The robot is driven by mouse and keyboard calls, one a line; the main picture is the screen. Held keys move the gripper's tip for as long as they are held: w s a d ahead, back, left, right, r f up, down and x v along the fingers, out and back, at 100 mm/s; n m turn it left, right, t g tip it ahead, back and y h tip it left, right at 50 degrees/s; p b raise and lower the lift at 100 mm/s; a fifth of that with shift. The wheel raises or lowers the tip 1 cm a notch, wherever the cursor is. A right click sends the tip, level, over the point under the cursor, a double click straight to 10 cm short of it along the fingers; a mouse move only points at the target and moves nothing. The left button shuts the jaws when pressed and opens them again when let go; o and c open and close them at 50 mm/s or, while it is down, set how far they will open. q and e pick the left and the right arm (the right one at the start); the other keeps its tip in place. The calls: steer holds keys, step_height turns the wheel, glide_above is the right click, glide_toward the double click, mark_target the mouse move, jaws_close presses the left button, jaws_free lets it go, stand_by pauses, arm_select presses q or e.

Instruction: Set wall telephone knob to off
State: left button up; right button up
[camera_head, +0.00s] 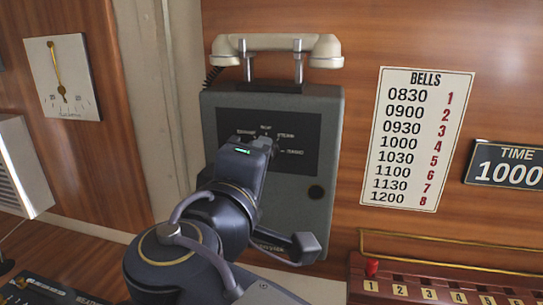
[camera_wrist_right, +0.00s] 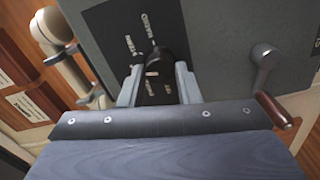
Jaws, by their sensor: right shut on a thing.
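The wall telephone (camera_head: 327,150) is a grey box with a dark label panel (camera_head: 308,165) and a cream handset (camera_head: 278,45) on top. In the right wrist view, its black knob (camera_wrist_right: 165,63) sits in the middle of the dark panel with white labels around it. A small pale mark shows on the knob; which label it points to I cannot tell. My right gripper (camera_wrist_right: 158,76) is shut on the knob, one finger on each side. In the head view, my right gripper (camera_head: 264,144) hides the knob and some labels. My left gripper is not in view.
A bells chart (camera_head: 420,138) and time sign (camera_head: 507,165) hang to the right. A numbered red panel (camera_head: 440,285) is at bottom right.

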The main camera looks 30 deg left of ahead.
steer(key=shift+f+n+p, duration=0.1)
steer(key=shift+n+p, duration=6.5)
steer(key=shift+n, duration=3.6)
steer(key=o, duration=1)
